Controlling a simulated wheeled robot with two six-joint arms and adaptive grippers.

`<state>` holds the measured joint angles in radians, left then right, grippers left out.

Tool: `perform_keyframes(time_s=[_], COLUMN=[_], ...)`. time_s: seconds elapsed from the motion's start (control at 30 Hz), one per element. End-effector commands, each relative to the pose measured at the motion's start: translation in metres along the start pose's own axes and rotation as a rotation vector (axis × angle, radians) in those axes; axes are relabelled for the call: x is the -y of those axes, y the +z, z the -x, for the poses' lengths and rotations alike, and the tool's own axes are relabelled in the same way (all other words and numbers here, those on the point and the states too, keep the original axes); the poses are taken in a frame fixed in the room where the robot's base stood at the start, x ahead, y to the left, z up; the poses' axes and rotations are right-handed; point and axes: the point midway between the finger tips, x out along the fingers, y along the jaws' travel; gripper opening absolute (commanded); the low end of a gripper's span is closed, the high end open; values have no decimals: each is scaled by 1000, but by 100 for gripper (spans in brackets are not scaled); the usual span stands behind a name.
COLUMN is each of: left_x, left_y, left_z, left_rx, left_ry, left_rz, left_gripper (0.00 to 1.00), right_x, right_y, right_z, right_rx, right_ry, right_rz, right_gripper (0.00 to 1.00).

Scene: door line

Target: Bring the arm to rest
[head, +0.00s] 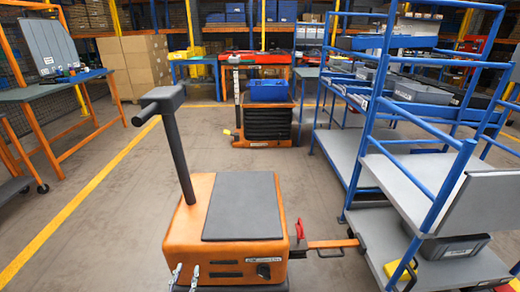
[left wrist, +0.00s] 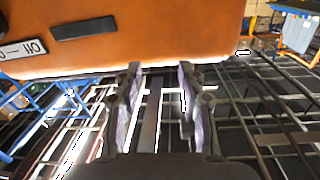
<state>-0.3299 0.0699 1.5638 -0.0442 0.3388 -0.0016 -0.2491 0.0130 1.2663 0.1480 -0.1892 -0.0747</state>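My left gripper (head: 185,278) shows only as two pale fingertips at the bottom edge of the head view, in front of the orange tugger (head: 228,252). In the left wrist view my left gripper (left wrist: 158,100) has its two fingers apart with nothing between them. The tugger's orange side (left wrist: 150,35) with a label and a dark slot fills the top of that view, beyond the fingertips. Whether the fingertips touch it I cannot tell. My right gripper is in neither view.
The tugger has a dark upright handle (head: 176,145), a red lever (head: 300,229) and an orange tow bar (head: 332,243) reaching toward a blue-framed shelf trolley (head: 436,207). An orange lift cart (head: 264,157) with a blue bin stands behind. The floor (head: 112,215) at left is clear.

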Motion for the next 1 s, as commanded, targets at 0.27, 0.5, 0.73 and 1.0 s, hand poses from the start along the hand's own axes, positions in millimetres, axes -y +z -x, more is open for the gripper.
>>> perform_keyframes(time_s=[0.27, 0.5, 0.73, 1.0], left_x=[11, 16, 17, 17], left_y=[108, 134, 135, 138], left_z=[156, 340, 408, 410], left_rx=[783, 1302, 1472, 1475], left_ry=[11, 13, 13, 13], left_rz=[21, 33, 37, 37], left_gripper=[40, 40, 40, 40], right_x=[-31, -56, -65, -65], right_y=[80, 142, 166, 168], right_z=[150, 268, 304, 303], right_rx=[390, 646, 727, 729], right_ry=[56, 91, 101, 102], right_rz=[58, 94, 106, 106], right_gripper=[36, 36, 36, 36])
